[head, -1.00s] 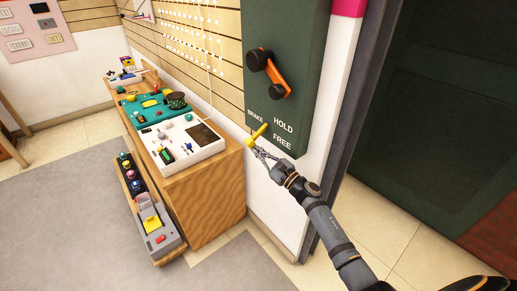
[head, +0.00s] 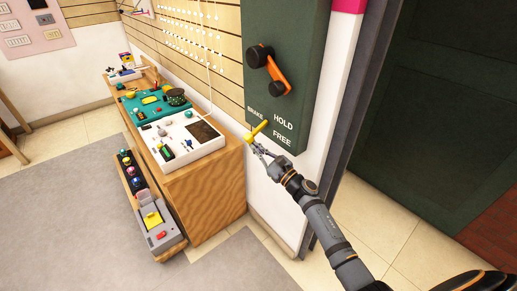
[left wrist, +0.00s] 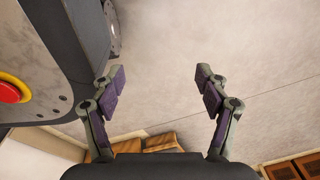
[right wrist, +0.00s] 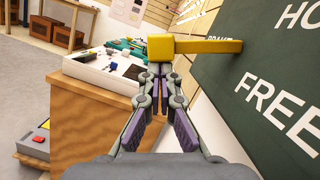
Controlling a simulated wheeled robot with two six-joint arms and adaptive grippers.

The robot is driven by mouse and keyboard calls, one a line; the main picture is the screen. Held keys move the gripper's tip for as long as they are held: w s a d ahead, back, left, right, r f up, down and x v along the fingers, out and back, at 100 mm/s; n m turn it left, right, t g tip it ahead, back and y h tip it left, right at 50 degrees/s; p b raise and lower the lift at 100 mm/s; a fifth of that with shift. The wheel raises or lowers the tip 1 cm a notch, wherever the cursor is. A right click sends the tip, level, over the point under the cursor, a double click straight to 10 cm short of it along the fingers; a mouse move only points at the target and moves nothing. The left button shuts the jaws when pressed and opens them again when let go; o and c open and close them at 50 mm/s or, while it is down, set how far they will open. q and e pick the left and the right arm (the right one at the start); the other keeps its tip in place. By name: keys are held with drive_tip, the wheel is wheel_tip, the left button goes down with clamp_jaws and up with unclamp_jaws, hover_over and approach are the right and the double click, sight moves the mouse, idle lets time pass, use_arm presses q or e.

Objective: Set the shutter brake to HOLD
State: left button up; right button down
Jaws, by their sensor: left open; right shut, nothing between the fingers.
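The yellow brake lever (head: 258,129) sticks out from the dark green panel (head: 292,55), beside the white words BRAKE, HOLD and FREE. HOLD is above FREE; I cannot tell clearly which word the lever stands at. In the right wrist view the lever (right wrist: 205,46) runs left from the panel and ends in a thicker yellow block. My right gripper (head: 259,150) is shut and empty, its fingertips just below the block end; I cannot tell if they touch. My left gripper (left wrist: 160,85) is open and empty above the grey floor, seen only in its wrist view.
A black and orange crank (head: 269,69) is mounted higher on the green panel. A wooden cabinet (head: 205,192) with a white device (head: 183,140) on top stands left of the panel. A low tray of coloured items (head: 140,205) sits before it. Grey floor is open at left.

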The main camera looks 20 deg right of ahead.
sight(250, 137)
drive_tip(key=r+m+p, duration=0.1)
drive_tip(key=m, duration=0.1)
drive_tip(key=a+r+m+h+p, duration=0.1)
drive_tip(key=m, duration=0.1)
drive_tip(key=a+r+m+t+h+p, duration=0.1)
drive_tip(key=r, duration=0.1)
drive_tip(key=shift+s+m, duration=0.35)
drive_tip(key=shift+m, duration=0.05)
drive_tip(key=r+m+p, duration=0.1)
drive_tip(key=r+m+h+p, duration=0.1)
drive_tip(key=m, duration=0.1)
drive_tip(key=shift+a+p, duration=0.2)
drive_tip(key=shift+p, duration=0.2)
use_arm(q)
drive_tip(key=s+r+p, duration=0.3)
drive_tip(key=s+r, duration=0.1)
drive_tip(key=r, duration=0.3)
drive_tip(key=shift+s, duration=0.35)
use_arm(e)
drive_tip(key=shift+r+m+h, duration=0.3)
drive_tip(key=shift+r+m, duration=0.25)
drive_tip(key=shift+m, duration=0.5)
drive_tip(key=shift+r+m+h, duration=0.3)
drive_tip(key=shift+r+m, duration=0.2)
drive_tip(key=shift+m, duration=0.55)
